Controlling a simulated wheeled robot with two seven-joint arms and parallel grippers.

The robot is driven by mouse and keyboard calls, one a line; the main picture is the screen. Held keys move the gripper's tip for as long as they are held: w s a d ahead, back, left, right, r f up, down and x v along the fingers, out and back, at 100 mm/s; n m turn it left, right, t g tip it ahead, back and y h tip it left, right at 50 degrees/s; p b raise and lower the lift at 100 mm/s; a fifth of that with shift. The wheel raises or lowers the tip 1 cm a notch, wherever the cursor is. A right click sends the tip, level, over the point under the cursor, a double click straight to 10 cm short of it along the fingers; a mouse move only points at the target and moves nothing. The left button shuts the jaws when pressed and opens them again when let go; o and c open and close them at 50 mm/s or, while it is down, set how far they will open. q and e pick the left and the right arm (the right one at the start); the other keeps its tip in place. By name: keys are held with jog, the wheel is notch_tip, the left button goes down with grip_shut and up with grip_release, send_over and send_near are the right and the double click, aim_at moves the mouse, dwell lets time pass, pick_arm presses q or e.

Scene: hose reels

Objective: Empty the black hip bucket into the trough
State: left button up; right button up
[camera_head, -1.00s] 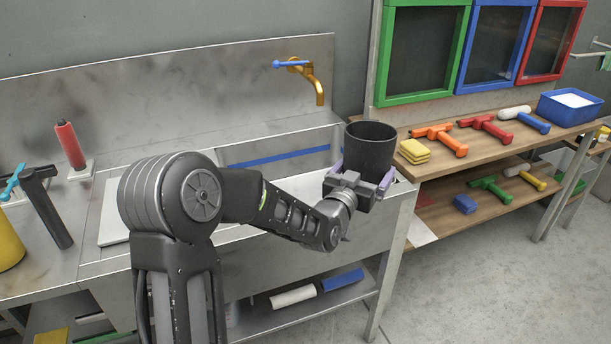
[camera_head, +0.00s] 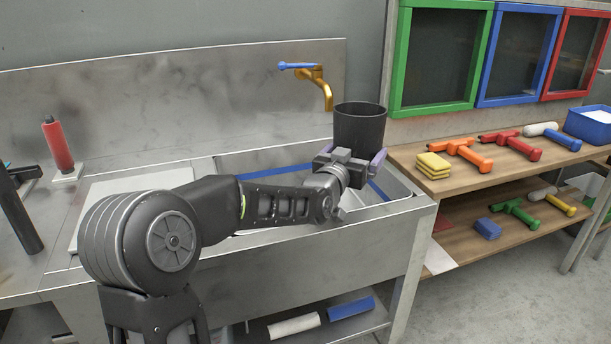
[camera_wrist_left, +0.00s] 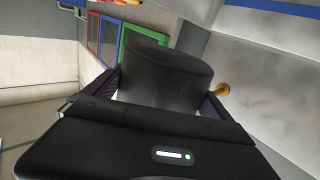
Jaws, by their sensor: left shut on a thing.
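The black hip bucket (camera_head: 360,128) is upright and held above the right part of the steel trough (camera_head: 425,207). My left gripper (camera_head: 352,160) is shut on the bucket, with its purple fingers on either side. The bucket also fills the middle of the left wrist view (camera_wrist_left: 165,75), between the fingers (camera_wrist_left: 165,95). What the bucket holds is hidden by its wall. The trough's inside is partly hidden behind my left arm. My right gripper is not in view.
A brass tap (camera_head: 322,85) with a blue lever is on the splashback just left of the bucket. A wooden bench (camera_head: 405,160) with coloured tools and yellow sponges (camera_head: 433,165) stands to the right. A red bottle (camera_head: 57,143) stands at the left.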

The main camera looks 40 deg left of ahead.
pick_arm(q)
jog(key=shift+n+p, duration=0.8)
jog(key=shift+a+f+n, duration=0.1)
jog(key=shift+f+n, duration=0.4)
jog(key=shift+n, duration=0.1)
jog(key=shift+a+f+n+g+h+p, duration=0.15)
jog(key=shift+f+n+g+h+p, duration=0.2)
jog(key=shift+f+n+p, duration=0.45)
jog(key=shift+a+f+n+p, duration=0.25)
jog(key=shift+f+n+p, duration=0.25)
jog(key=shift+n+p, duration=0.1)
jog(key=shift+a+f+n+p, duration=0.2)
jog(key=shift+f+n+p, duration=0.25)
jog(key=shift+n, duration=0.15)
jog(key=n+p, duration=0.2)
jog(key=p, duration=0.1)
jog(key=n+h+p, duration=0.1)
jog(key=n+p, duration=0.1)
jog(key=p, duration=0.2)
jog(key=r+n+p, duration=0.1)
jog(key=p, duration=0.2)
jog(key=shift+d+n+g+p, duration=0.2)
jog(key=shift+n+g+p, duration=0.1)
jog(key=shift+n+g, duration=0.1)
jog(key=shift+a+f+n, duration=0.2)
jog(key=shift+f+n, duration=0.1)
jog(key=shift+a+f+n+h+p, duration=0.3)
jog(key=shift+a+n+h+p, duration=0.1)
jog(key=shift+p, duration=0.15)
